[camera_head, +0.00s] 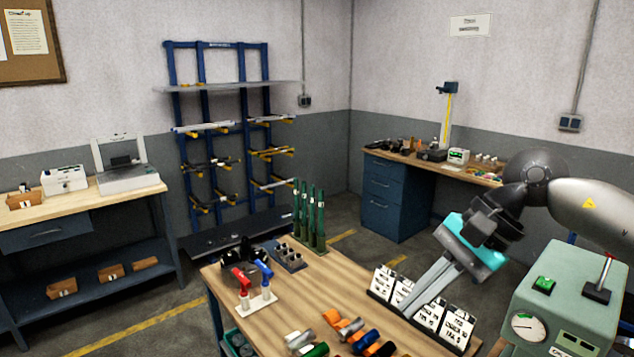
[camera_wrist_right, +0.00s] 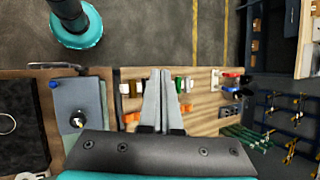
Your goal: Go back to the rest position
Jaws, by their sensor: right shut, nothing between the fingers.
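My right gripper (camera_head: 418,298) is shut and empty, held above the right part of the wooden table (camera_head: 232,282). Its arm comes in from the right, and its fingers point down and to the left, in front of a row of white cards (camera_head: 457,326) in a dark holder. In the right wrist view the shut fingers (camera_wrist_right: 160,82) lie over the table top, with several small coloured parts beside them. My left gripper does not show in either view.
A green machine (camera_head: 572,290) with a gauge and lever stands close right of the gripper. The table also holds red and blue handled tools (camera_head: 252,283), green upright pieces (camera_head: 309,215) and loose parts in front.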

